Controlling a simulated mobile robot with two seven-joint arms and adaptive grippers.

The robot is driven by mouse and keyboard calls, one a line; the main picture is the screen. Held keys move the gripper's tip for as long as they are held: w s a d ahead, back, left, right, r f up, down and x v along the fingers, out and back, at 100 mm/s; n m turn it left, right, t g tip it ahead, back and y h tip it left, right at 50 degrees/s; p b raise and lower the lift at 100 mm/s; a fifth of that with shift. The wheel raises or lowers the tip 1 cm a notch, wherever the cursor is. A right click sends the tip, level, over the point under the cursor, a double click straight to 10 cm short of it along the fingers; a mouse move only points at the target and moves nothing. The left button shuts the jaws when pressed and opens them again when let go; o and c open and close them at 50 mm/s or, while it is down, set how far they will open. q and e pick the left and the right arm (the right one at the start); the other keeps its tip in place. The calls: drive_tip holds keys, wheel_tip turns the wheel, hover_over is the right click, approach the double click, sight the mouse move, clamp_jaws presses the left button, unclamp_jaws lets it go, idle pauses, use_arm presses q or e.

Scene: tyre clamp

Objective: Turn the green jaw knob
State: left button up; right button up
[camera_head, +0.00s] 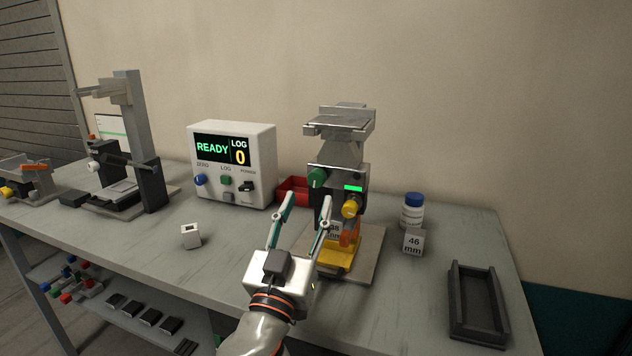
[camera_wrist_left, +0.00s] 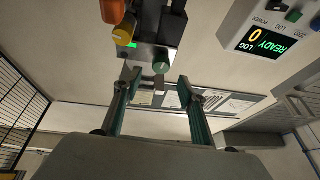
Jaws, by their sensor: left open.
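The green jaw knob (camera_head: 317,177) is on the left front of the grey clamp device (camera_head: 343,152) in the head view. It also shows in the left wrist view (camera_wrist_left: 161,67), ahead of the fingertips and between their lines. My left gripper (camera_head: 306,207) is open and empty, in front of and a little below the knob, apart from it. It also shows in the left wrist view (camera_wrist_left: 157,84). A yellow knob (camera_head: 351,208) sits lower right of the green knob, under a lit green strip (camera_head: 353,188). My right gripper is not in view.
A white readout box (camera_head: 233,165) showing READY and LOG 0 stands left of the clamp. A red bin (camera_head: 293,190) is behind my gripper. A 46 mm block (camera_head: 413,242), a white bottle (camera_head: 412,210) and a dark tray (camera_head: 478,302) stand right. A small white block (camera_head: 190,236) lies left.

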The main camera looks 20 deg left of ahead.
sight(315, 181)
use_arm(q)
drive_tip(key=x, duration=0.6)
drive_tip(key=shift+w+f+p, duration=0.1)
drive_tip(key=shift+p, duration=0.2)
drive_tip(key=c, duration=1.1)
